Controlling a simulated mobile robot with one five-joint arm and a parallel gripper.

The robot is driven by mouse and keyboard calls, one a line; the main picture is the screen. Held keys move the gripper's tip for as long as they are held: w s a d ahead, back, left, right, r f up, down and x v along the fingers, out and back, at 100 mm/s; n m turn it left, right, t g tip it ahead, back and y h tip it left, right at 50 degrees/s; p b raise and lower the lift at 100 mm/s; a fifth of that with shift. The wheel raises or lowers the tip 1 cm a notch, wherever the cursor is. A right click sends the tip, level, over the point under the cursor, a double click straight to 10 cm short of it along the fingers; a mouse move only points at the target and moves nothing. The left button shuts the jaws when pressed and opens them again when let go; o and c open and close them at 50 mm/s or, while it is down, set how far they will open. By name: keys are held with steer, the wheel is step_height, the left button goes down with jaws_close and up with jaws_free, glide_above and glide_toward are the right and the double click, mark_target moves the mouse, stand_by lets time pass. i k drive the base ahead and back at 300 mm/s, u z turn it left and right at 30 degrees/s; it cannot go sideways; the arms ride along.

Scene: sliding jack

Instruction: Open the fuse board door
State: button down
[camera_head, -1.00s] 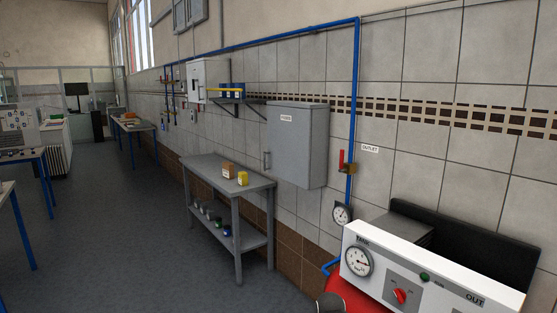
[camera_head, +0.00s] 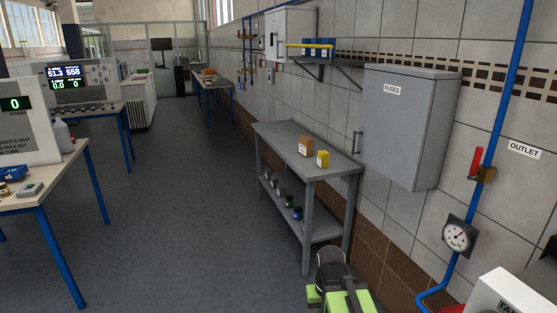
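The fuse board is a grey wall cabinet (camera_head: 405,130) at the right of the head view, with a white label reading FUSES on its front. Its door (camera_head: 390,125) looks shut. A green, grey and black part of my own body shows at the bottom, right of centre. I cannot make out gripper fingers on it, and nothing of mine touches the cabinet.
A grey bench (camera_head: 290,135) with an orange box (camera_head: 305,146) and a yellow box (camera_head: 322,158) stands left of and below the cabinet. A blue pipe (camera_head: 505,90) with a gauge (camera_head: 458,236) is to its right. Work tables (camera_head: 50,185) stand at left; open floor (camera_head: 185,210) lies between.

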mark_target(395, 109)
steer(key=u, duration=0.5)
steer(key=i, duration=3.55)
steer(key=z, duration=0.05)
